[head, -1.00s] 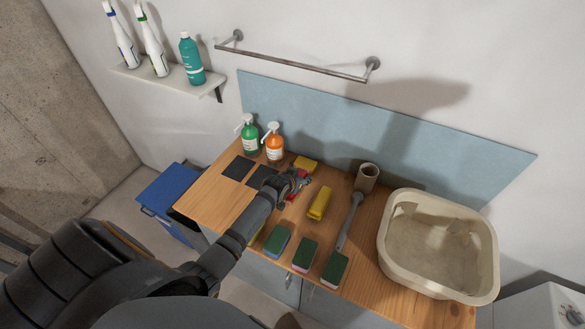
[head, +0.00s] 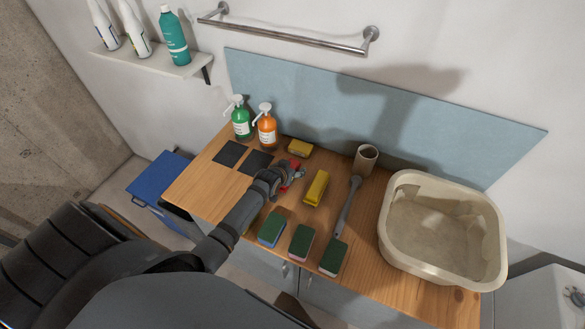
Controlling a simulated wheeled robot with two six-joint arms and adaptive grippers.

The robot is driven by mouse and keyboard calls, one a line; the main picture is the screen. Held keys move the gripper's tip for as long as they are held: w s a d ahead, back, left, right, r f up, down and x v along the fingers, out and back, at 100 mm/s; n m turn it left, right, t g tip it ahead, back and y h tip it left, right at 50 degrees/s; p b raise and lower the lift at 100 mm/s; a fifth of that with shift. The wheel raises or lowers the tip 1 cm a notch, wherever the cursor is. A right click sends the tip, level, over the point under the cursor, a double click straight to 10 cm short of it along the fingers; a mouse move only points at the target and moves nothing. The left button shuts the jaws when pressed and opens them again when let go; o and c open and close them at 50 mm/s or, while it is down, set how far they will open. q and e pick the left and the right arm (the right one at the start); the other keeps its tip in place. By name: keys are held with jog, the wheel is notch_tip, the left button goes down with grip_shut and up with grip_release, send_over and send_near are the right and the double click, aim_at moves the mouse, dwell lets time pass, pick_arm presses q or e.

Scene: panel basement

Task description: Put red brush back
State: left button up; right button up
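A small red object, likely the red brush (head: 295,167), is on the wooden counter between two yellow items. My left gripper (head: 289,176) is right at it and hides most of it. I cannot tell whether the fingers are open or shut on it. A yellow brush-like block (head: 316,188) lies just to the right of the gripper. A smaller yellow item (head: 300,147) lies behind it. My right gripper is not in view.
Green (head: 241,122) and orange (head: 266,130) pump bottles stand behind two dark pads (head: 257,163). Several green-topped sponges (head: 300,242) line the front edge.

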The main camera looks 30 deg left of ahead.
pick_arm(q)
jog(key=shift+a, duration=0.1)
jog(key=shift+s+r, duration=0.15)
jog(key=shift+s, duration=0.05)
jog(key=v, duration=0.5)
jog(key=shift+s+r, duration=0.1)
jog(key=shift+s, duration=0.05)
jog(key=v, duration=0.6)
jog(key=shift+b, duration=0.4)
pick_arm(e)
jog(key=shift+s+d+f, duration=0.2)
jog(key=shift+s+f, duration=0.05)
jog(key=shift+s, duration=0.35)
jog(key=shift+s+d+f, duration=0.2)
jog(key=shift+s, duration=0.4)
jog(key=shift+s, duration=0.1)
